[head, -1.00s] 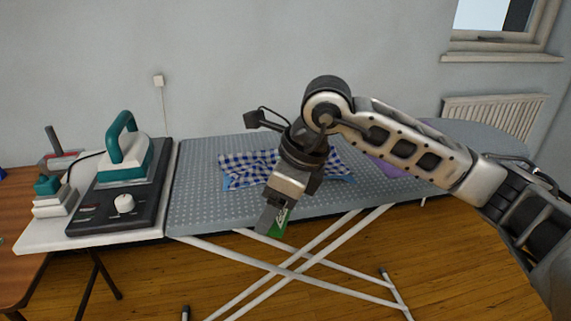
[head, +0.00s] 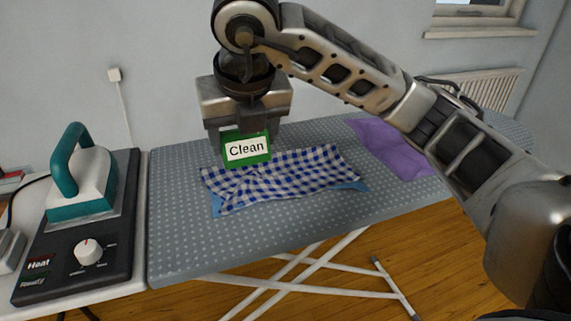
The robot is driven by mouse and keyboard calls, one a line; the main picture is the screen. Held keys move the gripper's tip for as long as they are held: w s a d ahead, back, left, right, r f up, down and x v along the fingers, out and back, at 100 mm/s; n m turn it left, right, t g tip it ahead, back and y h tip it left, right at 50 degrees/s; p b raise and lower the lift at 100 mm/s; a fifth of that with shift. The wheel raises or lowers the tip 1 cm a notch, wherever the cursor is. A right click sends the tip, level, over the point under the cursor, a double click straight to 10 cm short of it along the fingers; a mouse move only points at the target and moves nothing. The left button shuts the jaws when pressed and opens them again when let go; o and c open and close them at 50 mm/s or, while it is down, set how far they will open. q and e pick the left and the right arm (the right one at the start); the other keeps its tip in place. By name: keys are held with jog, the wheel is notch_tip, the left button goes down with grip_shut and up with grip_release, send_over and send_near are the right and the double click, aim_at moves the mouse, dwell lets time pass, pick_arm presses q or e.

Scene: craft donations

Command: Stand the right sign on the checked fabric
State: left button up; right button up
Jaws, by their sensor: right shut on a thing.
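My right gripper (head: 243,138) is shut on a green sign (head: 261,157) with a white label that reads "Clean". The sign is upright, facing me, at the back left part of the blue and white checked fabric (head: 293,176). I cannot tell whether its lower edge touches the fabric. The checked fabric lies rumpled on the ironing board, with a plain light blue cloth (head: 236,207) showing under its edges. My left gripper is not in view.
The dotted grey ironing board (head: 185,243) has bare room left and in front of the fabric. A purple cloth (head: 392,146) lies at the right, partly behind my arm. A teal iron (head: 78,180) stands on a black station (head: 75,250) with a white knob at the left.

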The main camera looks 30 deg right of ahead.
jog(key=d+f, duration=0.2)
jog(key=d, duration=0.1)
jog(key=d+f, duration=0.2)
jog(key=d, duration=0.2)
jog(key=d+f, duration=0.3)
jog(key=shift+d+f+b, duration=0.1)
jog(key=shift+d+b, duration=0.2)
jog(key=shift+b, duration=0.05)
jog(key=shift+w+d+f, duration=0.1)
jog(key=shift+d+f, duration=0.25)
jog(key=shift+f, duration=0.1)
jog(key=f, duration=0.3)
jog(key=shift+d+f, duration=0.1)
jog(key=shift+d, duration=0.3)
jog(key=shift+f, duration=0.4)
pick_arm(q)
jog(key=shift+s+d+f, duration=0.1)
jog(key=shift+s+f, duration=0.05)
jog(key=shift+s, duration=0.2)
